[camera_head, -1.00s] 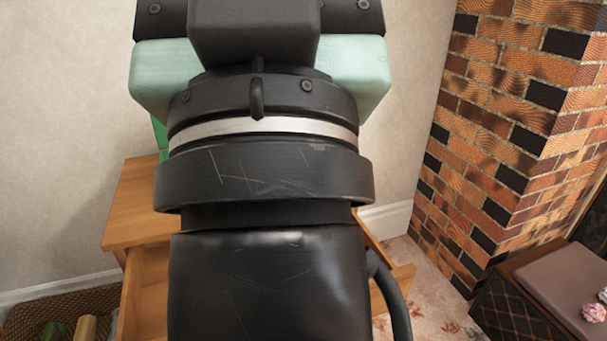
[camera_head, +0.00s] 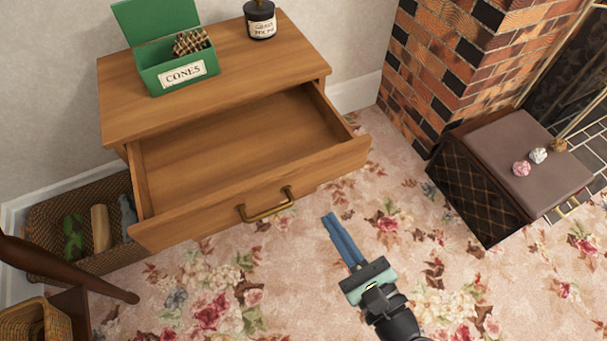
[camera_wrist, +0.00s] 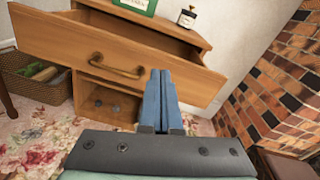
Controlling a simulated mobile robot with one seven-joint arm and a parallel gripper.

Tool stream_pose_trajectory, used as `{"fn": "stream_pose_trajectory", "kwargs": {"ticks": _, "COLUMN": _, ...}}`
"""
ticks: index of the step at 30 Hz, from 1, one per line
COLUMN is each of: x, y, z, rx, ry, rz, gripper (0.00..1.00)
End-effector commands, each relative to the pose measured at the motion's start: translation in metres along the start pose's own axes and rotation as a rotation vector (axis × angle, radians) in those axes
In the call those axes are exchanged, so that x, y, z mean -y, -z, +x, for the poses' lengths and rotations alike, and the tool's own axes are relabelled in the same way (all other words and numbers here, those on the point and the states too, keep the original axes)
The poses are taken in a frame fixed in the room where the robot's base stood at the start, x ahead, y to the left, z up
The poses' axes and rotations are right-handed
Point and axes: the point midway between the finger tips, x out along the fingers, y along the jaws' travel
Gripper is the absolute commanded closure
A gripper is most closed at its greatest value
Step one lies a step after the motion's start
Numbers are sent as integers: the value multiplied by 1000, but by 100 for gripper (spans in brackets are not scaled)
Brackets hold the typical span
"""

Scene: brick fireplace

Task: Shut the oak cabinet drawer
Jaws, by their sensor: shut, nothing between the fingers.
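The oak cabinet (camera_head: 115,105) stands against the wall. Its top drawer (camera_head: 175,215) is pulled well out, and its inside looks empty. A brass handle (camera_head: 265,206) is on the drawer front. My gripper (camera_head: 335,222) has blue fingers, shut together and empty. In the head view it is in front of the drawer, to the right of the handle and apart from the front. In the wrist view the fingertips (camera_wrist: 160,75) overlap the drawer front (camera_wrist: 190,75), right of the handle (camera_wrist: 117,67). An open space with small round items shows below the drawer.
A green CONES box (camera_head: 180,75) and a dark labelled jar (camera_head: 260,20) stand on the cabinet top. A wicker basket (camera_head: 50,215) is at left. A cushioned box (camera_head: 490,190) stands by the brick fireplace (camera_head: 440,60). Floral carpet in front is clear.

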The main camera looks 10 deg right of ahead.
Motion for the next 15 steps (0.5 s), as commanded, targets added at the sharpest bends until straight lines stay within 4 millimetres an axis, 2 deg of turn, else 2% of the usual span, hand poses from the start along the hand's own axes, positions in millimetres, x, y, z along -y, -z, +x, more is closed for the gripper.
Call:
{"fn": "stream_pose_trajectory", "kwargs": {"ticks": 1, "x": -5, "y": 8, "z": -12, "rx": 9, "ry": 17, "rz": 103, "gripper": 100}}
{"fn": "stream_pose_trajectory", "kwargs": {"ticks": 3, "x": -9, "y": 13, "z": -22, "rx": 26, "ry": 32, "rz": 194, "gripper": 100}}
{"fn": "stream_pose_trajectory", "kwargs": {"ticks": 7, "x": -10, "y": 16, "z": -24, "rx": 42, "ry": 42, "rz": 257, "gripper": 100}}
{"fn": "stream_pose_trajectory", "kwargs": {"ticks": 11, "x": -10, "y": 16, "z": -9, "rx": 43, "ry": 39, "rz": 255, "gripper": 100}}
{"fn": "stream_pose_trajectory", "kwargs": {"ticks": 15, "x": -9, "y": 15, "z": 20, "rx": 45, "ry": 39, "rz": 251, "gripper": 100}}
